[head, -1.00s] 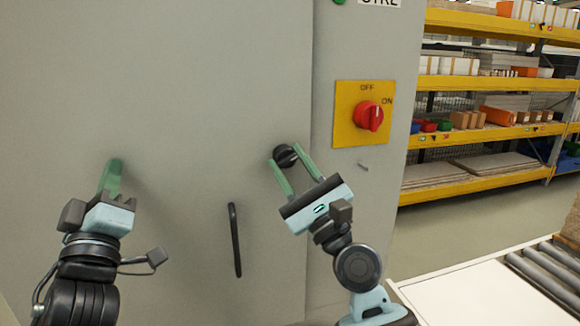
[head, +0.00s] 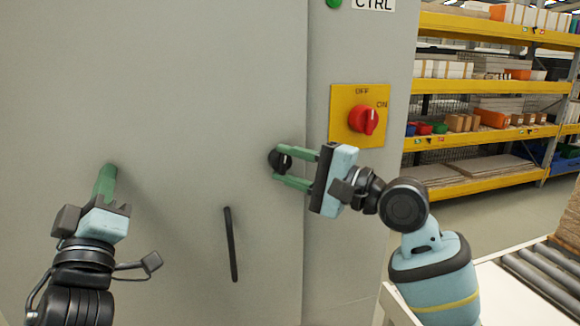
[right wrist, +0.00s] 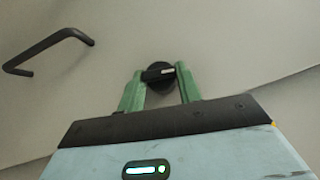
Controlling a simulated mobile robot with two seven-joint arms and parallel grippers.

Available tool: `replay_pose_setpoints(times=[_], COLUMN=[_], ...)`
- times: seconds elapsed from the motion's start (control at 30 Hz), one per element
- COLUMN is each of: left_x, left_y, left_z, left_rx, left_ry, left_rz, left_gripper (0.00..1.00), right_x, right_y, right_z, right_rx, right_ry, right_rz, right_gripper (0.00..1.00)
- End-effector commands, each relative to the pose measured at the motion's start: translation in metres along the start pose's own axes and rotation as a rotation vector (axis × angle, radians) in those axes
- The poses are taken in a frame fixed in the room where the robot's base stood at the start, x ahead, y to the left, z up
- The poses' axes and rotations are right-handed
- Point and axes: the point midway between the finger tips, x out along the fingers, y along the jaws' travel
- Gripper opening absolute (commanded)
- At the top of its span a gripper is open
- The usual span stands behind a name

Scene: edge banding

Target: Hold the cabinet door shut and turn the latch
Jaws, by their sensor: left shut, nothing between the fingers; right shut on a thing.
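The grey cabinet door (head: 170,100) is flush with the cabinet's side panel. The black round latch (head: 279,160) sits near the door's right edge. My right gripper (head: 280,166) is shut on the latch, its green fingers on either side of the knob. In the right wrist view the latch (right wrist: 158,75) shows between the fingertips, its grip bar lying across from finger to finger. My left gripper (head: 108,172) is shut and empty, its green fingers against or very close to the door at the left. Contact there is hard to judge.
A black bar handle (head: 231,245) stands on the door between my grippers. A red rotary switch (head: 364,119) on a yellow plate is right of the latch, close above my right gripper. Yellow shelving (head: 480,87) and a roller conveyor (head: 535,275) are at the right.

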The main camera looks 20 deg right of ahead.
Motion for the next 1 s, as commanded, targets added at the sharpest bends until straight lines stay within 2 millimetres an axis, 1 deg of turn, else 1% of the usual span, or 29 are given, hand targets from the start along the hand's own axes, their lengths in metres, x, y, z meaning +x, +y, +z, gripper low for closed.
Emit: replay_pose_setpoints(times=[0.03, 0.4, 0.93, 0.97, 1.0], left_x=[-0.0001, 0.0000, 0.0003, 0.0003, 0.0003], left_y=[-0.0049, -0.0049, -0.0047, -0.0047, -0.0047], left_z=[0.0032, 0.0029, 0.0023, 0.0023, 0.0023], left_rx=[0.002, 0.002, 0.002, 0.002, 0.002], left_ry=[-0.007, -0.006, -0.006, -0.006, -0.005], left_rz=[-0.012, -0.013, -0.013, -0.013, -0.013], left_gripper=[0.00, 0.00, 0.00, 0.00, 0.00], right_x=[-0.0008, -0.0008, -0.0012, -0.0012, -0.0011], right_y=[-0.0037, -0.0062, -0.0081, -0.0082, -0.0079], right_z=[-0.0007, -0.0005, -0.0008, -0.0008, -0.0007], right_rx=[-0.026, -0.124, -0.138, -0.138, -0.138], right_ry=[0.002, 0.003, 0.004, 0.004, 0.004], right_rz=[0.015, 0.111, 0.121, 0.120, 0.121], right_gripper=[0.12, 0.12, 0.12, 0.39, 0.44])
